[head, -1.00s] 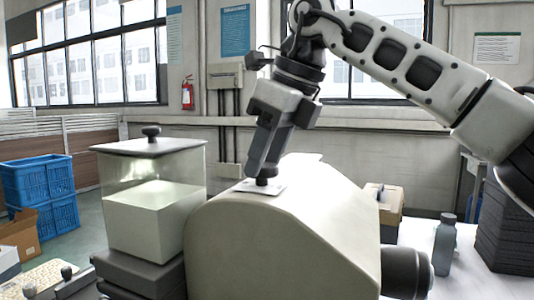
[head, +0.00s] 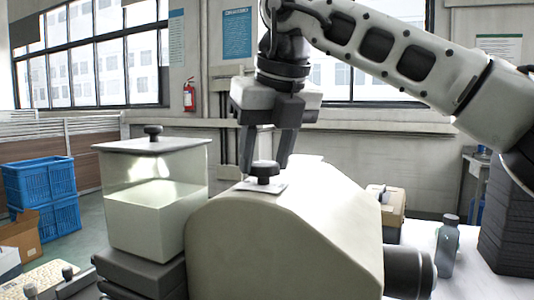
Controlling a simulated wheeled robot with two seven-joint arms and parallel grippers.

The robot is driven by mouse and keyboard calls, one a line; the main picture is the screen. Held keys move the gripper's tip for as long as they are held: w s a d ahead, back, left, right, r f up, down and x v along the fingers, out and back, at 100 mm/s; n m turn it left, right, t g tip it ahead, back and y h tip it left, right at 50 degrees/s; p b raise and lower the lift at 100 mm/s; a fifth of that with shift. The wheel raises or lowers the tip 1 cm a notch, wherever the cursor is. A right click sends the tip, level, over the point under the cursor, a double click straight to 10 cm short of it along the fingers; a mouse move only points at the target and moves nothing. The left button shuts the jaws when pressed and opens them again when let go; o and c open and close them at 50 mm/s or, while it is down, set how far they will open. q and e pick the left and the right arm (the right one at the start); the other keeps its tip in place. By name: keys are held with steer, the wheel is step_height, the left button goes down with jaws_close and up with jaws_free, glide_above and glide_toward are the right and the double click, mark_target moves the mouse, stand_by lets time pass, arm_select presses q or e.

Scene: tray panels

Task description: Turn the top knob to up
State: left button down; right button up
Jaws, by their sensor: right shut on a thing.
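The top knob (head: 264,170) is a dark knob on a small white plate (head: 262,187) on top of the cream rounded housing (head: 285,240). My right gripper (head: 265,166) comes down from above, with one finger on each side of the knob, and is shut on it. The exact contact points are hard to make out. Which way the knob points cannot be told. My left gripper is out of view.
A clear box (head: 152,200) with a dark-knobbed lid stands left of the housing. A grey bottle (head: 446,245) and a tan box (head: 388,208) are on the right. Blue crates (head: 42,185) stand far left.

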steer(key=shift+r+m, duration=0.1)
steer(key=shift+m, duration=0.4)
steer(key=o, duration=1)
steer(key=shift+c, duration=0.2)
steer(key=p+v, duration=0.2)
steer(key=v, duration=1.4)
steer(key=shift+a+p, duration=0.25)
steer(key=shift+p, duration=0.1)
steer(key=shift+s, duration=0.15)
